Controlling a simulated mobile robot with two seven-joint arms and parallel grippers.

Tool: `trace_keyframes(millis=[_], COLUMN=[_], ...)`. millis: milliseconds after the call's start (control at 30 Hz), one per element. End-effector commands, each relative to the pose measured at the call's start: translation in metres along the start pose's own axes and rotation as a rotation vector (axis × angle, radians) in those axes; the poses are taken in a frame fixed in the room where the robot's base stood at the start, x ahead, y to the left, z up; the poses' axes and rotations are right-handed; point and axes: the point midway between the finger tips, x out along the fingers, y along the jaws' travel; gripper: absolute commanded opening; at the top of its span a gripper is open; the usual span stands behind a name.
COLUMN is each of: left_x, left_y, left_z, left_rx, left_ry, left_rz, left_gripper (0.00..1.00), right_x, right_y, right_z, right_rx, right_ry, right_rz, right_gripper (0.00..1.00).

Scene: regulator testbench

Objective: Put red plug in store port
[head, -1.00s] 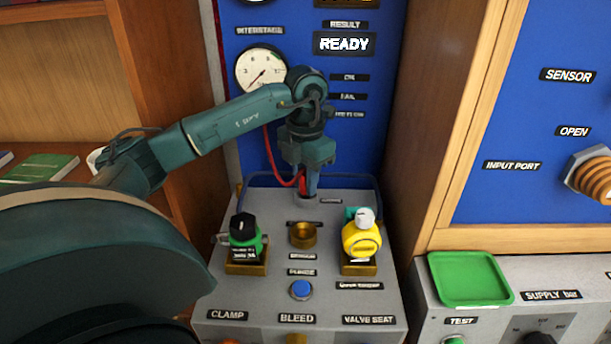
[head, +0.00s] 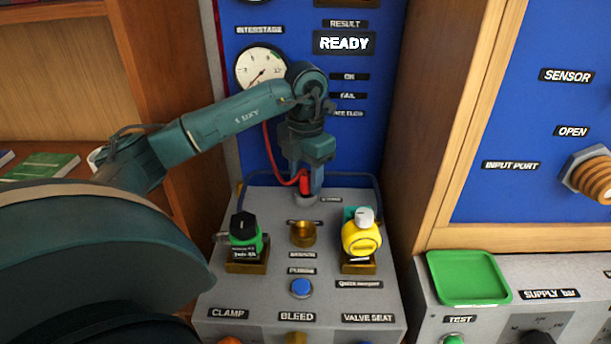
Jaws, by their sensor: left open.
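The red plug (head: 305,183) stands upright at the round grey port (head: 304,199) at the back of the grey bench top. A small label, too blurred to read surely, lies right of this port. A red hose (head: 268,152) runs from the plug up behind my arm towards the gauge. My left gripper (head: 313,182) points down at the plug and is open. One finger shows close beside the plug's right side; the other finger is hidden. I cannot tell whether the finger touches the plug. My right gripper is not in view.
A black-and-green regulator (head: 245,236) stands front left and a yellow one (head: 361,238) front right, with a brass socket (head: 303,234) between them. A blue button (head: 301,288) sits in front. A green tray (head: 467,278) lies at right. The display reads READY.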

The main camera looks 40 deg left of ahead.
Motion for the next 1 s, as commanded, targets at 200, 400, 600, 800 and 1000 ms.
trace_keyframes(millis=[200,400,600,800,1000], left_x=[-0.048,-0.080,-0.106,-0.115,-0.115], left_y=[0.000,0.000,0.000,0.000,0.000], left_z=[0.000,0.001,0.001,0.000,0.000], left_rx=[0.000,0.000,0.000,0.000,0.000], left_ry=[-0.002,-0.005,-0.003,0.000,0.000], left_rz=[0.000,0.000,0.000,0.000,0.000], left_gripper=[0.44,0.44,0.44,0.44,0.44], right_x=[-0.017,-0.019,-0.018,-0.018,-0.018], right_y=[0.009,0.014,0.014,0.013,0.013], right_z=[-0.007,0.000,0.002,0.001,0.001], right_rx=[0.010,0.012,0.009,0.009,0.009], right_ry=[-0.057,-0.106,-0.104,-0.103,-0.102], right_rz=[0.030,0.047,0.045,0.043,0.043], right_gripper=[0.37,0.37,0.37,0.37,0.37])
